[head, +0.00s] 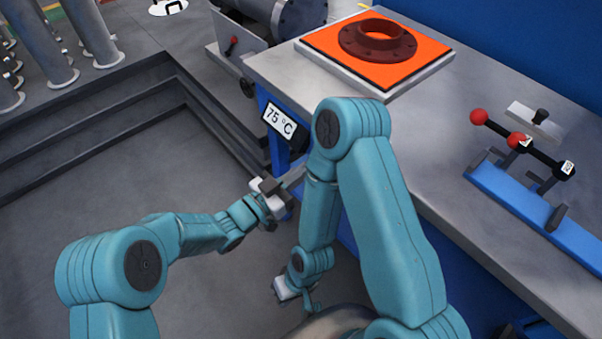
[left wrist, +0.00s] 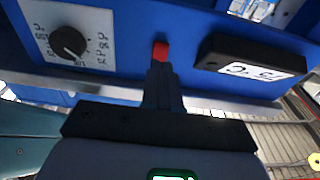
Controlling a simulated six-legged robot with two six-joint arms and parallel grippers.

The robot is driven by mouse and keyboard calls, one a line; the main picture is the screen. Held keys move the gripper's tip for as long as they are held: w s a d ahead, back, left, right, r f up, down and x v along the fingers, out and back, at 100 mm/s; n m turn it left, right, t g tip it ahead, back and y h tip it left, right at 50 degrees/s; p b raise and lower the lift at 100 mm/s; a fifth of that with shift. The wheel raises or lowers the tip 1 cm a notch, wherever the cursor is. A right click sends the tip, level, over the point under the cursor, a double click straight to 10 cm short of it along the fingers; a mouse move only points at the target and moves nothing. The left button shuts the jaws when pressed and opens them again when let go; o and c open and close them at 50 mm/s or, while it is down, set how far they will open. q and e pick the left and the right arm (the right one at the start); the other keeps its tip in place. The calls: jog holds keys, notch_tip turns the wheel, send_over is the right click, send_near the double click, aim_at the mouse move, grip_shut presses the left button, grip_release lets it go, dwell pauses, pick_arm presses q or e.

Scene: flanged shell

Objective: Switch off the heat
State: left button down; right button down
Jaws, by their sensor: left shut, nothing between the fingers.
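The front panel below the bench edge shows upside down in the left wrist view. It carries a small red switch (left wrist: 160,51), a black knob (left wrist: 68,42) on a white scale plate, and a black-framed display (left wrist: 262,71). The display (head: 279,120) reads 75 °C in the head view. An orange heating plate (head: 320,42) lies on the bench with a dark red flange (head: 377,41) on it. My left gripper (left wrist: 160,72) is shut and empty, its tips right at the red switch; contact is unclear. My right gripper (head: 312,300) hangs low, its fingers too small to judge.
A blue rail with red-knobbed levers (head: 520,142) stands on the bench (head: 440,150) at the right. A grey cylinder (head: 285,15) lies behind the bench's left end. Grey floor (head: 110,170) is free at the left.

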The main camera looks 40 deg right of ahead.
pick_arm(q)
jog(key=a+f, duration=0.1)
jog(key=a, duration=0.8)
jog(key=shift+s+a+p, duration=0.35)
jog(key=shift+s+p, duration=0.05)
jog(key=shift+s, duration=0.05)
